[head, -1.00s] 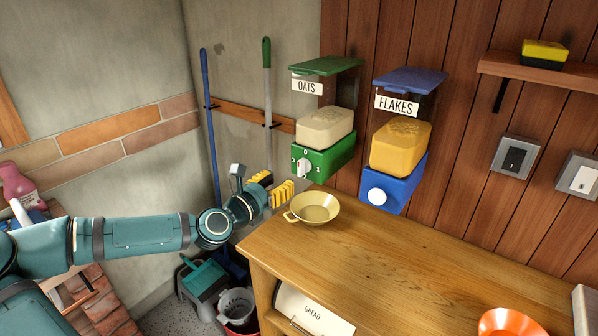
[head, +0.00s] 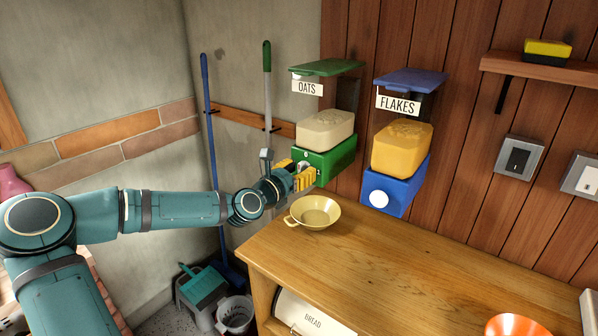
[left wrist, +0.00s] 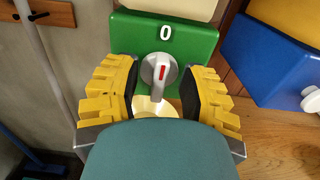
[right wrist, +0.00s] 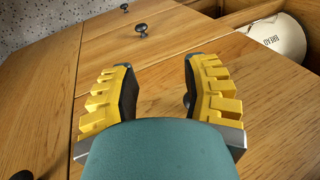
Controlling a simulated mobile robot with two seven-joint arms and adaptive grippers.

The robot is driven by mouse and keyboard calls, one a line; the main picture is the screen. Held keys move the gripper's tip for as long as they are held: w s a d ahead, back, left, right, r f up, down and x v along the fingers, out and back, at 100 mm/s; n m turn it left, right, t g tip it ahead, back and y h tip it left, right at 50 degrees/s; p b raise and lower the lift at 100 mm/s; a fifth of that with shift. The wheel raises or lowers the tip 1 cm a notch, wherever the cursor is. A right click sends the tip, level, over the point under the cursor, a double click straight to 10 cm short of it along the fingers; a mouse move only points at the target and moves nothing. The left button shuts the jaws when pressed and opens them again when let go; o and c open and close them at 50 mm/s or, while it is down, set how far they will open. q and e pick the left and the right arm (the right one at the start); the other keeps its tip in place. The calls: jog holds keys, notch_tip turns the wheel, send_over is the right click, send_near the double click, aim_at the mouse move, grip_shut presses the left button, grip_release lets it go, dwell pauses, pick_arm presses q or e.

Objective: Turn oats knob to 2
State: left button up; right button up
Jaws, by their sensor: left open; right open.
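The oats dispenser has a green base (head: 338,160) on the plank wall, under an OATS sign (head: 307,87). In the left wrist view its grey knob (left wrist: 158,73) is on the green front, its red mark toward the white 0 (left wrist: 165,32) above. Other digits are hidden. My left gripper (head: 302,178) is open at the front of the base and mostly covers the knob in the head view. Its yellow fingers (left wrist: 163,80) stand either side of the knob, with gaps visible. My right gripper (right wrist: 160,82) is open and empty near wooden cabinet fronts, outside the head view.
The blue flakes dispenser (head: 400,190) hangs just right of the oats one. A cream pan (head: 316,212) sits below on the wooden counter (head: 400,265). A green-handled pole (head: 267,100) stands behind my left wrist. An orange bowl (head: 515,326) is at the counter's front right.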

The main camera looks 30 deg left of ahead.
pick_arm(q)
grip_shut()
